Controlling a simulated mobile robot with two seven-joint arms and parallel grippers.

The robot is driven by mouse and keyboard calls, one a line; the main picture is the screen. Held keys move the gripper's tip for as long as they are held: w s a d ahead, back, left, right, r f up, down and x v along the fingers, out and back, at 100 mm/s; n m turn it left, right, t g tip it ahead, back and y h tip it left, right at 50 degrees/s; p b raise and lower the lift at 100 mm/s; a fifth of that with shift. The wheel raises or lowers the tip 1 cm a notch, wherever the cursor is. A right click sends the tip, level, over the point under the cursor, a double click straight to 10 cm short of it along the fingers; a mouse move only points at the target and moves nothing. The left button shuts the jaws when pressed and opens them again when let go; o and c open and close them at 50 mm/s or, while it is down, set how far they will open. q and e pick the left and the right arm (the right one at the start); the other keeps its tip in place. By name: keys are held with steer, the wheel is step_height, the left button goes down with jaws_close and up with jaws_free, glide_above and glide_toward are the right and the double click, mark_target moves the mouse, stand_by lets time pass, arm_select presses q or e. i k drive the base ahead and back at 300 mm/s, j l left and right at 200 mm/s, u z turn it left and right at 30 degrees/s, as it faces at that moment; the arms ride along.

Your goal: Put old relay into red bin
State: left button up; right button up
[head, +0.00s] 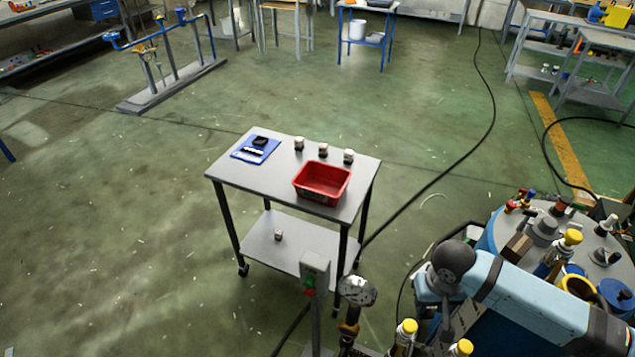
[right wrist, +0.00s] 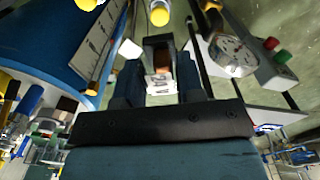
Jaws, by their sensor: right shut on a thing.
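My right gripper (head: 446,322) is low at the right of the head view, beside the big blue machine. In the right wrist view, its dark fingers (right wrist: 160,72) are shut on a small relay (right wrist: 164,84) with a white, printed face; I take it for the old relay. A dark and brown part shows just beyond it, and I cannot tell whether they touch. The red bin (head: 322,182) stands on the cart's top, well to the left of the gripper, and looks empty. My left gripper is not in view.
The grey cart (head: 240,168) also carries several small white-and-dark blocks (head: 323,150) and a blue tray (head: 250,152). A round gauge (head: 357,290) and a switch box (head: 314,272) stand between cart and gripper. Yellow-capped valves (head: 405,330) crowd the blue machine (head: 490,232).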

mark_target(323, 190)
steer(key=i+j+z, duration=0.1)
steer(key=j, duration=0.25)
steer(key=i+j+z, duration=0.1)
steer(key=i+j, duration=0.15)
steer(key=i+j+z, duration=0.1)
steer(key=j, duration=0.35)
steer(key=i+j+z, duration=0.1)
steer(key=i+j, duration=0.3)
steer(key=j, duration=0.35)
steer(key=i+j+z, duration=0.3)
steer(key=i+j, duration=0.45)
steer(key=i, duration=0.1)
